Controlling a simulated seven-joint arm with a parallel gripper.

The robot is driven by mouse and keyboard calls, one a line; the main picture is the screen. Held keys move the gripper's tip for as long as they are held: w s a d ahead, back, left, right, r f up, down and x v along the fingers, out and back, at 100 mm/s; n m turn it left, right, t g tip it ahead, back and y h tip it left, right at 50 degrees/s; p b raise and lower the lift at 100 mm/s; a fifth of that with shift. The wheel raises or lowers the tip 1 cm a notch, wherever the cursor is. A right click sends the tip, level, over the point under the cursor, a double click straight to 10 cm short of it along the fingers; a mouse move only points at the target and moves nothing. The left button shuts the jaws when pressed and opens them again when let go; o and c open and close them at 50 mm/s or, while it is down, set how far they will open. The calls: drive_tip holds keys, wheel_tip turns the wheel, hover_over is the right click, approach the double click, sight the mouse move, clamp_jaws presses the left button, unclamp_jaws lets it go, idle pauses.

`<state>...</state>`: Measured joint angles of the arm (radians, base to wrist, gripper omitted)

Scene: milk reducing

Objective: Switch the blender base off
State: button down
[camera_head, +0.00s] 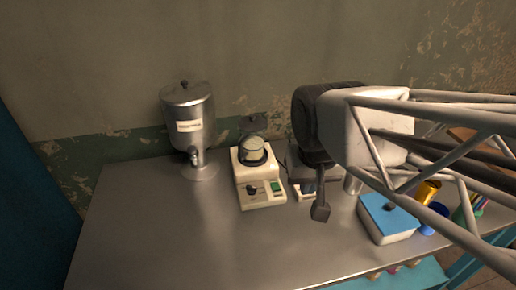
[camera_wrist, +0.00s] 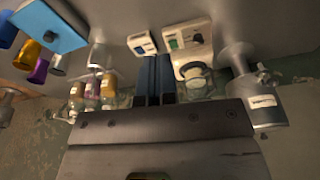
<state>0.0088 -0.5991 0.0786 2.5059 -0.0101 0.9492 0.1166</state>
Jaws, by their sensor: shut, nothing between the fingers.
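The white blender base (camera_head: 262,198) stands on the metal table left of centre in the head view, with a dark knob and a green switch (camera_head: 275,186) on its front and a round glass vessel (camera_head: 252,148) on top. My gripper (camera_head: 320,210) is shut and empty, pointing down to the right of the base and apart from it. In the wrist view the base (camera_wrist: 188,37) appears upside down, right of my shut fingers (camera_wrist: 155,62), with its green switch visible. I cannot tell which position the switch is in.
A metal dispenser (camera_head: 190,125) stands left of the base. A small white switch box (camera_wrist: 142,43) sits beside the base, partly hidden behind my gripper in the head view. A blue-topped box (camera_head: 390,215) and colored cups are at right. The table's front left (camera_head: 150,240) is clear.

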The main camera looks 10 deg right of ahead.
drive_tip(key=w+f+m+g, duration=0.2)
drive_tip(key=w+m, duration=0.6)
drive_tip(key=w, duration=0.4)
drive_tip(key=m+g, duration=0.2)
drive_tip(key=m, duration=0.5)
hover_over(276, 188)
drive_tip(key=w, duration=0.1)
wheel_tip(276, 188, down, 5)
drive_tip(key=shift+w+f+m, duration=0.55)
drive_tip(key=shift+w+m, duration=0.25)
drive_tip(key=shift+f, duration=0.15)
drive_tip(key=f, duration=0.4)
drive_tip(key=s+f, duration=0.1)
drive_tip(key=f, duration=0.4)
drive_tip(key=s+f, duration=0.1)
drive_tip(key=f, duration=0.3)
drive_tip(key=shift+s+f, duration=0.1)
drive_tip(key=shift+f, duration=0.15)
